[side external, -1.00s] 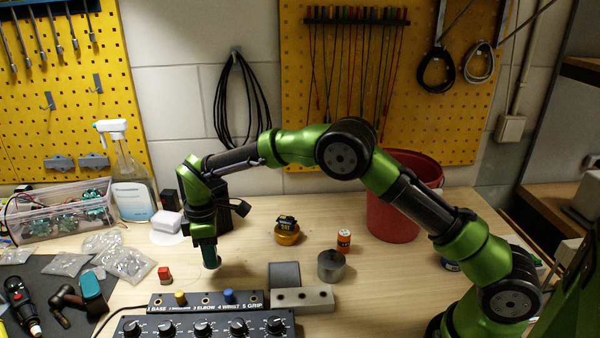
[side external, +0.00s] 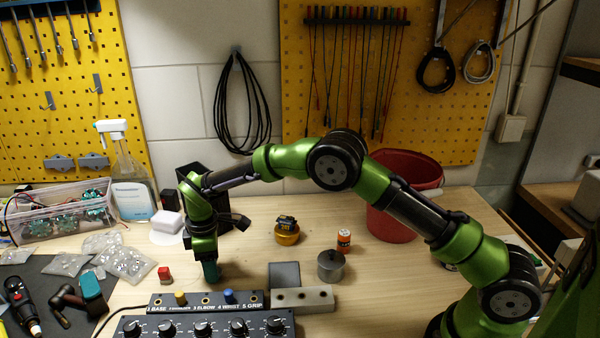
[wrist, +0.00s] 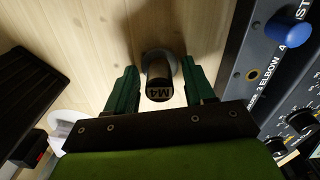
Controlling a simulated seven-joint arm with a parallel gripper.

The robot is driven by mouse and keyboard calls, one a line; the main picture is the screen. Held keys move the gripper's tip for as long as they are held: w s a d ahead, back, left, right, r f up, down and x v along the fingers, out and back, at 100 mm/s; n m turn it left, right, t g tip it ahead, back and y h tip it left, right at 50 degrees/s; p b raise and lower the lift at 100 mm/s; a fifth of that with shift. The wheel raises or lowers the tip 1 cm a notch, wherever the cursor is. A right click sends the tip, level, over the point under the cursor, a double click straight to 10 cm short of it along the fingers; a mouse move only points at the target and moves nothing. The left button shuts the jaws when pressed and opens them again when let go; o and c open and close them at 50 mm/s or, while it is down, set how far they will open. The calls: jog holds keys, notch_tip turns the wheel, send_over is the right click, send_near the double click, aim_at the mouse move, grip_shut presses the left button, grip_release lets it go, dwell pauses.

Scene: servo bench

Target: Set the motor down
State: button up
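The motor (wrist: 159,91), a short cylinder with a dark end marked M4, is between my fingers in the wrist view. A grey ring (wrist: 174,58) shows around its far end; I cannot tell if this is part of it. My gripper (wrist: 162,75) has its green fingers on either side, with slim gaps visible between them and the motor, so it looks open. In the side view my gripper (side external: 211,273) points down, its tips low at the wooden bench (side external: 240,267), behind the labelled panel. The motor is hidden by the fingers there.
A control panel with knobs (side external: 205,327) and a strip with a blue button (side external: 229,296) lie in front. A grey cylinder (side external: 331,265), an orange cup (side external: 287,238) and a small orange-white cylinder (side external: 344,240) stand right.

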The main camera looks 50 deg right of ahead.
jog(key=shift+r, duration=0.1)
jog(key=s+d+r+m+t, duration=0.1)
jog(key=s+d+r+m, duration=0.1)
jog(key=r, duration=0.8)
jog(key=s+d+r+m, duration=0.1)
jog(key=s+d+r, duration=0.15)
jog(key=r, duration=0.75)
jog(key=s+d+r+m+t+y, duration=0.2)
jog(key=s+d+r+m, duration=0.3)
jog(key=s, duration=0.4)
jog(key=s+d+f+m+t, duration=0.1)
jog(key=s+m+t, duration=0.1)
jog(key=s, duration=0.6)
jog(key=s+d+m+t, duration=0.2)
jog(key=s+m, duration=0.2)
jog(key=s, duration=0.4)
jog(key=shift+s+f+m, duration=0.2)
jog(key=shift+f+m, duration=0.2)
